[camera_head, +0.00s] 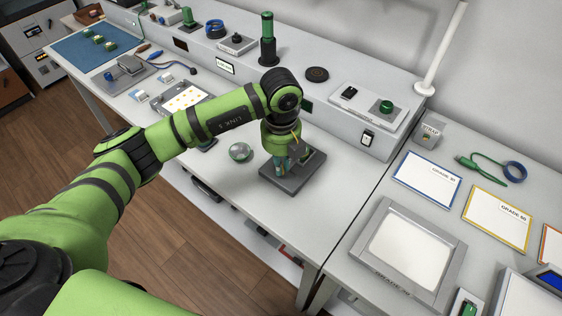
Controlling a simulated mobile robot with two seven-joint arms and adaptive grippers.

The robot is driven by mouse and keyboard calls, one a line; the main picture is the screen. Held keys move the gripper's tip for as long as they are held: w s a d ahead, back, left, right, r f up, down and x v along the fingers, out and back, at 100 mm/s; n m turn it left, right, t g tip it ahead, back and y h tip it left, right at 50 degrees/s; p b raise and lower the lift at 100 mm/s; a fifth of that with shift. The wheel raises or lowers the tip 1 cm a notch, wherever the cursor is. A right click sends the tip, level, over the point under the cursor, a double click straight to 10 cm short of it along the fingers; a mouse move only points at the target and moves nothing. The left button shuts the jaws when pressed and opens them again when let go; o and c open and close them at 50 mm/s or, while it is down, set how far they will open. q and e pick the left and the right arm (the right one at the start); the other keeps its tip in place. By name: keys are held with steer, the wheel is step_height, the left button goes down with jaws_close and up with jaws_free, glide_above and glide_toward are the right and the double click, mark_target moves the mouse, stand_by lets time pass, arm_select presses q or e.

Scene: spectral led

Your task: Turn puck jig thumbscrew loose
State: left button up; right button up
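The puck jig (292,180) is a dark grey flat fixture on the light grey bench, near the front edge. My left gripper (283,167) points down over the left part of the jig. The gripper's own wrist and the arm cover much of the jig, and I cannot make out the thumbscrew. The fingers are too small and hidden to tell whether they are open or touching anything. My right gripper is not in view.
A round glassy puck-like object (240,152) lies left of the jig. A tray with yellow dots (185,99) lies further left. A control box with a green knob (386,106) stands behind right. Labelled cards (427,178) and a framed panel (402,247) cover the right bench.

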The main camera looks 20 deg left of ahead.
arm_select(q)
steer(key=o, duration=0.4)
steer(key=shift+o, duration=0.2)
steer(key=shift+r, duration=0.1)
step_height(320, 180, up, 12)
stand_by(0.5)
